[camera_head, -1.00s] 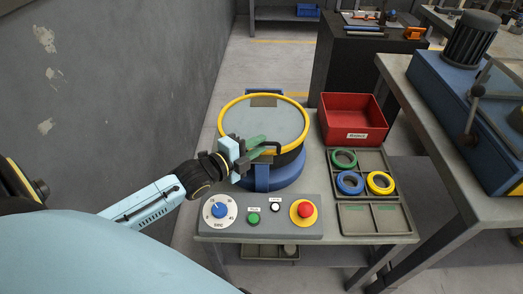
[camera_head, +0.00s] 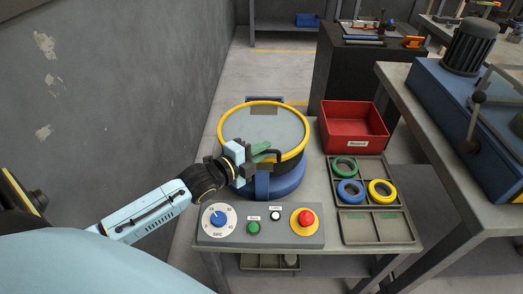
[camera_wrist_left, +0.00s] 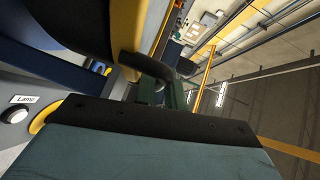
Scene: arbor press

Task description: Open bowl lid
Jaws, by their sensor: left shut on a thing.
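The bowl (camera_head: 279,187) is a round blue machine on the grey table. Its lid (camera_head: 266,124) is a grey disc with a yellow rim and covers the bowl. A black handle (camera_head: 276,153) sticks out at the lid's front edge. My left gripper (camera_head: 256,155) is at the front of the lid, shut on the handle; its green fingers lie against it. In the left wrist view the dark handle (camera_wrist_left: 147,66) shows just beyond my gripper, with the yellow rim beside it. The exact grip is partly hidden. My right gripper is not in view.
A control panel (camera_head: 275,233) with a dial, buttons and a red stop button lies in front of the bowl. Right of it are a red bin (camera_head: 350,121) and a tray (camera_head: 352,211) with coloured rings. A grey wall (camera_head: 120,90) stands at the left.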

